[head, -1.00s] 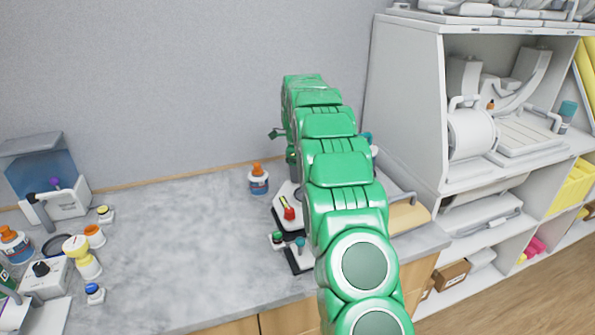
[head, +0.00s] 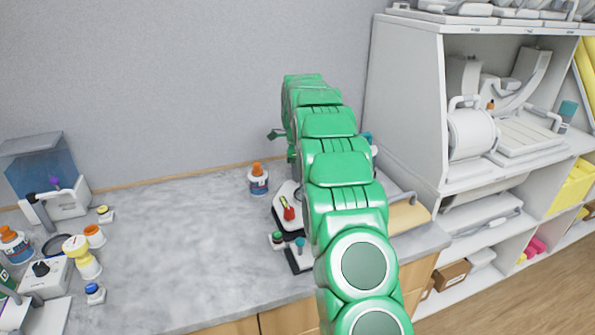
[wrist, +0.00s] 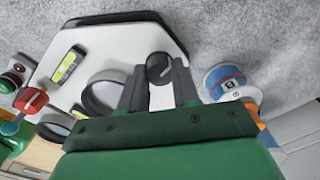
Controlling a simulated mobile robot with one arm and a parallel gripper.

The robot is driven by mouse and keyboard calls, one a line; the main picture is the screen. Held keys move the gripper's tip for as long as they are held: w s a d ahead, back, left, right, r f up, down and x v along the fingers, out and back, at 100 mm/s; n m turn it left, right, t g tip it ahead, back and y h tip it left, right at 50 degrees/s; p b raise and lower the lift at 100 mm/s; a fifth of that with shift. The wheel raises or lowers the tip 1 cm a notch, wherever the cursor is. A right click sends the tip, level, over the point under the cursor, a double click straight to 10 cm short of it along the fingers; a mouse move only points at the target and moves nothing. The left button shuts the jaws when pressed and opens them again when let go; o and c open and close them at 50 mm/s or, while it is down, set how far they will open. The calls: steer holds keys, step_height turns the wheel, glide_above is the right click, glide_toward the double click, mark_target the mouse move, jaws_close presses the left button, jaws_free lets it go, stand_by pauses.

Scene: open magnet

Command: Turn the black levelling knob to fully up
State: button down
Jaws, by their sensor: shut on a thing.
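In the wrist view, the black levelling knob (wrist: 158,68) stands near the edge of a white plate-like instrument (wrist: 115,45). My gripper (wrist: 161,72) has its two grey fingers on either side of the knob, shut on it near the fingertips. The lower part of the knob is partly hidden by the fingers. A yellow-green bubble level (wrist: 67,64) and a dark ring (wrist: 104,92) are also on the instrument. In the head view, my green arm hides the gripper and the knob; only the left part of the instrument (head: 279,211) shows.
A bottle with an orange cap (head: 258,182) stands close by; it also shows right of my fingers in the wrist view (wrist: 226,80). A red knob (wrist: 31,100) is at the left. The middle of the grey counter (head: 175,230) is clear. Shelves (head: 410,110) stand at the right.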

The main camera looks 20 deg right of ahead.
steer(key=n, duration=0.9)
steer(key=shift+n, duration=0.3)
steer(key=n, duration=0.4)
steer(key=shift+n, duration=0.3)
steer(key=c, duration=1.9)
jaws_free()
steer(key=n, duration=0.5)
steer(key=shift+y, duration=0.3)
steer(key=n, duration=0.5)
steer(key=shift+n, duration=0.4)
jaws_close()
steer(key=n, duration=0.4)
steer(key=shift+w+n+g, duration=0.1)
steer(key=shift+n+g, duration=0.2)
steer(key=n, duration=0.8)
steer(key=shift+a+n, duration=0.1)
steer(key=shift+n, duration=0.2)
steer(key=shift+f, duration=0.1)
